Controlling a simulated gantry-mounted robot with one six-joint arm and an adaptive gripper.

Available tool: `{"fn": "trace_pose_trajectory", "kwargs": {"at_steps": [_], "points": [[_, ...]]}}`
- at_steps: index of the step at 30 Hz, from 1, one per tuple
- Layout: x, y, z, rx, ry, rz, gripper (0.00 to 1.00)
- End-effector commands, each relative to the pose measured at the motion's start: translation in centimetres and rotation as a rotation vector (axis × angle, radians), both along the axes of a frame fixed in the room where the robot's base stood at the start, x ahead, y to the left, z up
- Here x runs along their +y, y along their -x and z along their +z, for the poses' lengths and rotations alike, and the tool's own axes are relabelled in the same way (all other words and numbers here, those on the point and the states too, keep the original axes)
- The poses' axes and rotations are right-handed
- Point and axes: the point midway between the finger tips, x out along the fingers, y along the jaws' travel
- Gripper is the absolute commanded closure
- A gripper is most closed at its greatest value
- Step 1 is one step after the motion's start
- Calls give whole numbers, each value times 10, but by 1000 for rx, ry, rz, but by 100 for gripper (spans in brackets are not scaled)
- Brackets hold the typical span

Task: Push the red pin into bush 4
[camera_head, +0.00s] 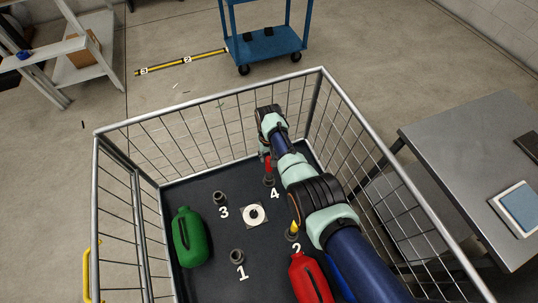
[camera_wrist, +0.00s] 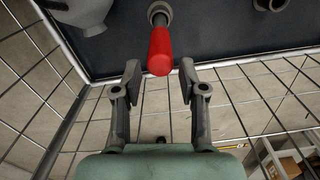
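The red pin (camera_head: 268,166) stands upright at bush 4 (camera_head: 269,181), next to the white number 4 on the cart floor. In the wrist view the red pin (camera_wrist: 160,52) points toward me, its far end at the grey bush (camera_wrist: 158,12). How deep it sits cannot be told. My gripper (camera_wrist: 160,72) is open, with one finger on each side of the pin's near end and a visible gap on both sides. In the head view my gripper (camera_head: 265,151) is just above the pin, partly hidden by my wrist.
Bush 3 (camera_head: 220,198) and bush 1 (camera_head: 237,256) look empty; a yellow pin (camera_head: 294,228) is at bush 2. A white ring plate (camera_head: 254,215) lies between them. A green can (camera_head: 190,237) and red can (camera_head: 309,278) stand inside the wire cart walls (camera_head: 215,98).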

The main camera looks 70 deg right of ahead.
Motion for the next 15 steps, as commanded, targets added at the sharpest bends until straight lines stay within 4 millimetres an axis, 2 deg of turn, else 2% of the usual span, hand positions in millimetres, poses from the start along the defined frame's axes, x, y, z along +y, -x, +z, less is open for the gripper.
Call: {"fn": "trace_pose_trajectory", "kwargs": {"at_steps": [1, 2, 11, 15], "points": [[0, 0, 0, 0, 0, 0, 45], [0, 0, 0, 0, 0, 0, 41], [0, 0, 0, 1, -1, 0, 41], [-1, -1, 11, -2, 2, 0, 41]]}}
